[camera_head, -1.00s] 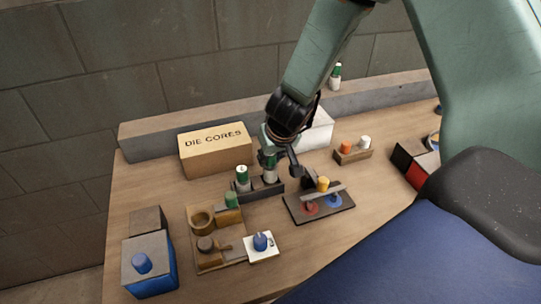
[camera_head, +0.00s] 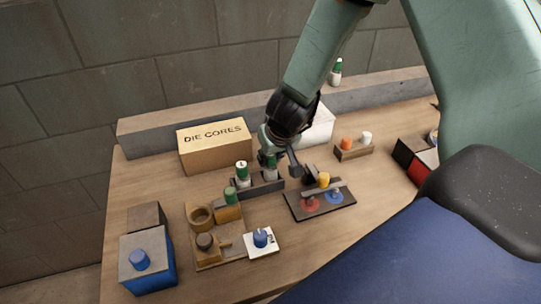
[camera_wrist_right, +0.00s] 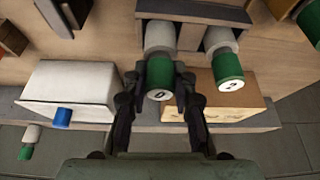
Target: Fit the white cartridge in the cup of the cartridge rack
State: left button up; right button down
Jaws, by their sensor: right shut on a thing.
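The cartridge rack (camera_head: 262,189) is a dark holder near the middle of the table; it shows at the top of the right wrist view (camera_wrist_right: 195,12). My right gripper (camera_head: 269,162) is over its right end. In the right wrist view its fingers (camera_wrist_right: 163,82) are shut on a white cartridge (camera_wrist_right: 160,37) with a green cap. This cartridge's far end is at the rack; whether it is fully seated in a cup is hidden. A similar cartridge (camera_head: 242,180) stands upright beside it in the rack, also in the wrist view (camera_wrist_right: 217,40). My left gripper is not in view.
A DIE CORES box (camera_head: 215,150) and a white box (camera_head: 319,132) stand behind the rack. A wooden tray (camera_head: 207,261) is in front at left, and a dark board (camera_head: 335,207) with coloured pieces at right. A small wooden holder (camera_head: 353,154) stands farther right.

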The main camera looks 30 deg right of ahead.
jog(key=shift+f+b, duration=0.45)
jog(key=shift+f, duration=0.1)
jog(key=c, duration=1)
grip_release()
jog(key=v, duration=1.2)
